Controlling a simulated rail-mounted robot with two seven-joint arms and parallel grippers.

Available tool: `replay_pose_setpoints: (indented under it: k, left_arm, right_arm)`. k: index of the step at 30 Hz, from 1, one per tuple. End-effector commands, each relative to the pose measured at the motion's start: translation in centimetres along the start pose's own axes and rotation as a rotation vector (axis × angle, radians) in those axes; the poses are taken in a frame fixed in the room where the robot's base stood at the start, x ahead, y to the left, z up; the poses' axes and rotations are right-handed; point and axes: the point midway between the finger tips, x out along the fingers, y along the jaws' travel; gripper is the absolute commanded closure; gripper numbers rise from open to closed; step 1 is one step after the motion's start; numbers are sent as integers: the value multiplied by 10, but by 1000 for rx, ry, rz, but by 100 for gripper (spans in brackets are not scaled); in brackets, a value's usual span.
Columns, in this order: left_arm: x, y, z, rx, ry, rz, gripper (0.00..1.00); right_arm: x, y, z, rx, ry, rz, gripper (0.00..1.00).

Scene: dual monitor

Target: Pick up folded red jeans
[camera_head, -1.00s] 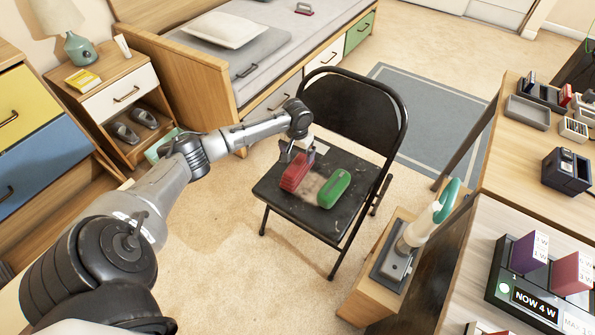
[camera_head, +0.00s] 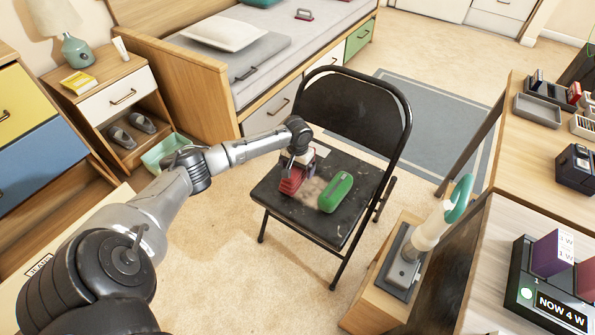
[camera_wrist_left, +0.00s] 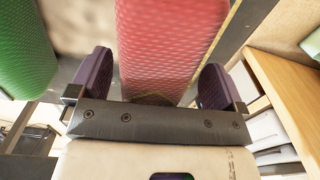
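The folded red jeans (camera_head: 291,184) show as a red bundle on the seat of the black folding chair (camera_head: 331,222). My left gripper (camera_head: 297,165) is at the bundle and hides part of it. In the left wrist view the red jeans (camera_wrist_left: 166,45) lie between the two dark finger pads of my left gripper (camera_wrist_left: 157,88). The fingers are apart, one on each side, with narrow gaps at the red cloth. My right gripper is not in view.
A green bundle (camera_head: 336,191) lies on the seat right of the red one, with a beige blurred item (camera_head: 309,189) between. The chair backrest (camera_head: 362,110) rises behind. A wooden stand with a grey device (camera_head: 400,265) is near the chair's right. Open carpet lies in front.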

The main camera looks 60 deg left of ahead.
Motion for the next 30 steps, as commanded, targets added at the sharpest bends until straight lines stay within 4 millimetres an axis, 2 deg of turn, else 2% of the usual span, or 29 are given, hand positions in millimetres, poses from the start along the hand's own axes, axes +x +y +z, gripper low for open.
replay_pose_setpoints:
  k: [2,21,30]
  left_arm:
    - [0,0,0,0,0,0,11]
    - [0,0,0,0,0,0,72]
    - [-4,0,0,0,1,0,72]
  right_arm:
    - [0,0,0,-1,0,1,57]
    - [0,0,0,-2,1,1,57]
    - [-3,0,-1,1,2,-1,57]
